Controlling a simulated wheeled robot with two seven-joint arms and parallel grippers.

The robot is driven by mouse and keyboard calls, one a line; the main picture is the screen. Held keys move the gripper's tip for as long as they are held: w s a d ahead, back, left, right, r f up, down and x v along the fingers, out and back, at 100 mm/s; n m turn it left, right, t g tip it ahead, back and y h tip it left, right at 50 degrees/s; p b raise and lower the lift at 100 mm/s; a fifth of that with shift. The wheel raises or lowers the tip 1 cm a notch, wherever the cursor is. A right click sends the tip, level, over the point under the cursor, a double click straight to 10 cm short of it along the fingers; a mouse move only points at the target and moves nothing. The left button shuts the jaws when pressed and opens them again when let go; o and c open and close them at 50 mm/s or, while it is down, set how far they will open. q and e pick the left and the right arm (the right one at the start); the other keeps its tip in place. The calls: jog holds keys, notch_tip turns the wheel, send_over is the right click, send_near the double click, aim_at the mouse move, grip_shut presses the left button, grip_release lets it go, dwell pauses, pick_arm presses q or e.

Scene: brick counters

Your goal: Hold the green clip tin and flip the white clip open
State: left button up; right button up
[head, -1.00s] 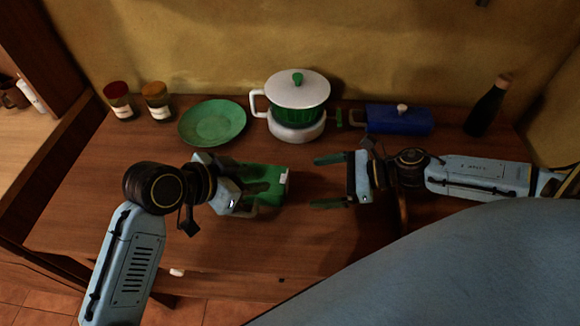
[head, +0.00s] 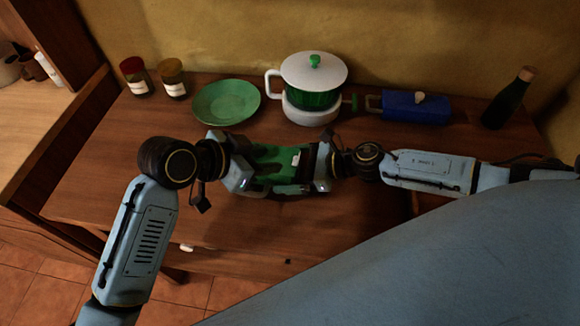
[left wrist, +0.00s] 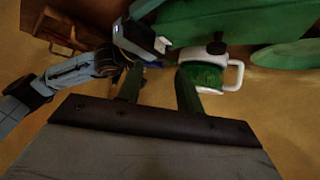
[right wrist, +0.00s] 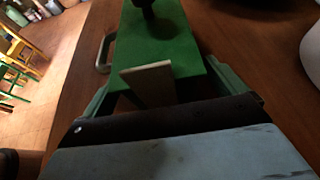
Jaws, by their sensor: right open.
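The green clip tin (head: 272,156) is below and left of the pot in the head view, between my two grippers. Its white clip (head: 295,159) is at the right end; in the right wrist view the clip (right wrist: 150,83) stands up from the near end. A dark knob (right wrist: 146,8) shows on the tin's top. My left gripper (head: 262,172) reaches over the tin's left part; its fingers stand apart in the left wrist view, and its hold is unclear. My right gripper (right wrist: 160,88) is open, its fingers on either side of the tin's clip end.
A green plate (head: 226,102), a white-lidded green pot (head: 312,98) and a blue lidded box (head: 412,107) stand along the back. Two jars (head: 173,80) are at back left, a dark bottle (head: 508,100) at back right. The counter's front (head: 225,227) is clear.

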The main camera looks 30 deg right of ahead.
aim_at(294, 157)
jog(key=c, duration=1.2)
pick_arm(q)
jog(key=shift+c, duration=0.8)
pick_arm(e)
jog(key=shift+c, duration=0.2)
pick_arm(q)
jog(key=shift+d+r, duration=0.1)
jog(key=shift+d, duration=0.15)
jog(key=shift+c, duration=1.3)
jog(key=d+y, duration=0.1)
jog(key=d, duration=0.1)
jog(key=d+r+y, duration=0.1)
jog(key=d, duration=0.1)
jog(key=d+r+n+g+y, duration=0.1)
jog(key=d, duration=0.1)
jog(key=shift+w+r, duration=0.1)
jog(key=shift+w, duration=0.15)
grip_shut()
jog(key=shift+w+d+f+n+t+y, duration=0.15)
jog(key=shift+w+f+n+y, duration=0.3)
jog(key=shift+f, duration=0.75)
jog(key=shift+w+d+f+n+t+y, duration=0.1)
jog(key=shift+w+f+n+t+y, duration=0.3)
jog(key=shift+f, duration=0.85)
jog(key=shift+w+d+f+n+g+y, duration=0.15)
jog(key=shift+w+f+y, duration=0.15)
jog(key=shift+f+y, duration=0.65)
jog(key=shift+f+h, duration=0.25)
jog(key=shift+h, duration=0.05)
